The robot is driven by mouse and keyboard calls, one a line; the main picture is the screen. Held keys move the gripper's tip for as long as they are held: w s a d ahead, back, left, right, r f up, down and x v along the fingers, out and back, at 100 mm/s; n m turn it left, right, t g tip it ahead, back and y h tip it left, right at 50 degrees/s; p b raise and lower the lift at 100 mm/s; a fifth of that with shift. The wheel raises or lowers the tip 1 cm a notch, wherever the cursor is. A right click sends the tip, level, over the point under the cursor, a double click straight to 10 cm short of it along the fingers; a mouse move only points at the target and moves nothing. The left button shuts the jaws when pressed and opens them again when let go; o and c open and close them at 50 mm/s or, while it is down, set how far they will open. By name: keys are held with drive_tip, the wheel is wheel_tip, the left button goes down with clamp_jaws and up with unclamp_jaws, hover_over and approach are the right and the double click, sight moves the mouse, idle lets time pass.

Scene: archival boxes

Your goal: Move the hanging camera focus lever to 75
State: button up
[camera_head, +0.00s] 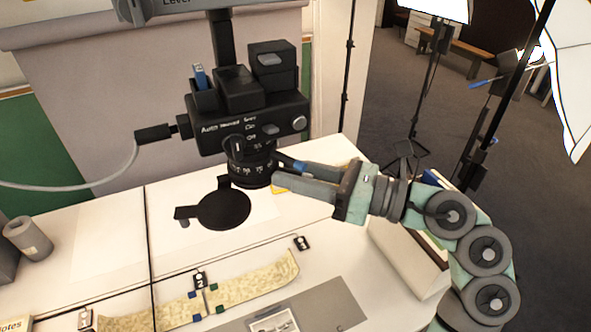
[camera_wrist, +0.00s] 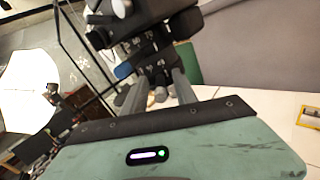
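The black hanging camera (camera_head: 250,105) points down over the white table. Its numbered lens ring (camera_head: 250,165) is at the bottom; the setting is too small to read surely. A dark lever with a blue end (camera_head: 298,167) sticks out to the right of the ring. My gripper (camera_head: 277,174) reaches in from the right, its fingertips close beside the ring and lever. In the wrist view my gripper (camera_wrist: 155,82) has its two fingers apart, with the lens ring (camera_wrist: 158,62) beyond them. The blue end (camera_wrist: 122,71) shows by the left finger; I cannot tell whether they touch.
A black disc (camera_head: 224,210) lies below the lens. A mottled strip (camera_head: 245,285) with tags lies along the table. A grey cylinder (camera_head: 28,240) stands at the left. A white cable (camera_head: 70,187) runs left from the camera. Light stands (camera_head: 420,85) are behind at the right.

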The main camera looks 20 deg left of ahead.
drive_tip(key=shift+c, duration=0.2)
clamp_jaws()
idle(1.1)
